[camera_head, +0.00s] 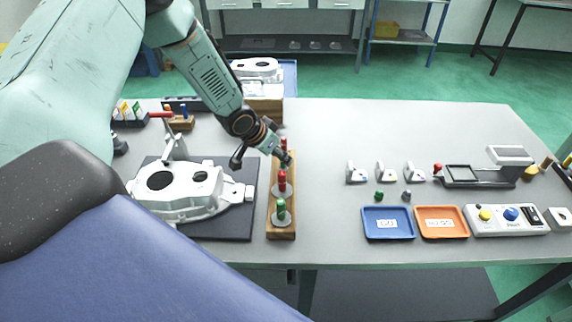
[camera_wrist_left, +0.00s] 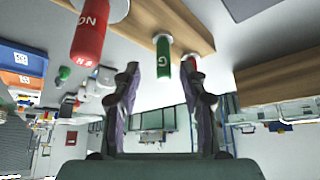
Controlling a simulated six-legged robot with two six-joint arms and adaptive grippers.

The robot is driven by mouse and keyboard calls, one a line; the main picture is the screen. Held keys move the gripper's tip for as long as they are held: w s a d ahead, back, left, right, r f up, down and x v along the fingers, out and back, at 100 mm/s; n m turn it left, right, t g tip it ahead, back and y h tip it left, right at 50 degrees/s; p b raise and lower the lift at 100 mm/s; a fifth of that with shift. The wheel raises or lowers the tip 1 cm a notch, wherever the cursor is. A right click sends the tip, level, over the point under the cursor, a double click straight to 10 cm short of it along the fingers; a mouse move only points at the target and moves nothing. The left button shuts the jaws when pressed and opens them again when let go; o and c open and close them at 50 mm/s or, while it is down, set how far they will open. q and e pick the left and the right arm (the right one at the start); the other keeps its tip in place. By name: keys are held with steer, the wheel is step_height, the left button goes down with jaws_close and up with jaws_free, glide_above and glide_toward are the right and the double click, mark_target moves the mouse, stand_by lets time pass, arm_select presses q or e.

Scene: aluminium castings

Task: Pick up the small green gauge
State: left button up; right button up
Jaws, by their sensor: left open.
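The small green gauge (camera_wrist_left: 163,58), marked G, shows in the left wrist view in a wooden rack (camera_head: 271,228). It lies between the two fingertips in that picture; I cannot tell how far beyond them. My left gripper (camera_head: 286,160) is open and empty, tilted down over the rear part of the rack, and hides the small green gauge in the head view. A larger green gauge (camera_head: 281,208) stands at the rack's front, with a large red gauge (camera_head: 282,181) behind it. A smaller red gauge (camera_head: 284,143) is at the back.
A white casting (camera_head: 190,197) sits on a dark mat (camera_head: 236,220) left of the rack. Blue (camera_head: 388,232) and orange (camera_head: 441,232) trays lie to the right, with small white parts (camera_head: 387,172) behind them. The table between rack and trays is clear.

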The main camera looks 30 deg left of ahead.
mark_target(282, 167)
arm_select(q)
steer(key=shift+w+a+f, duration=0.1)
steer(key=shift+f, duration=0.65)
steer(key=x, duration=0.3)
steer(key=shift+w, duration=0.45)
steer(key=shift+s+r, duration=0.35)
steer(key=shift+s, duration=0.2)
steer(key=c, duration=0.3)
steer(key=shift+a, duration=0.1)
steer(key=shift+c, duration=0.8)
steer(key=shift+w+f, duration=0.25)
steer(key=shift+w, duration=0.25)
jaws_close()
steer(key=shift+s+r, duration=0.2)
steer(key=shift+s, duration=0.1)
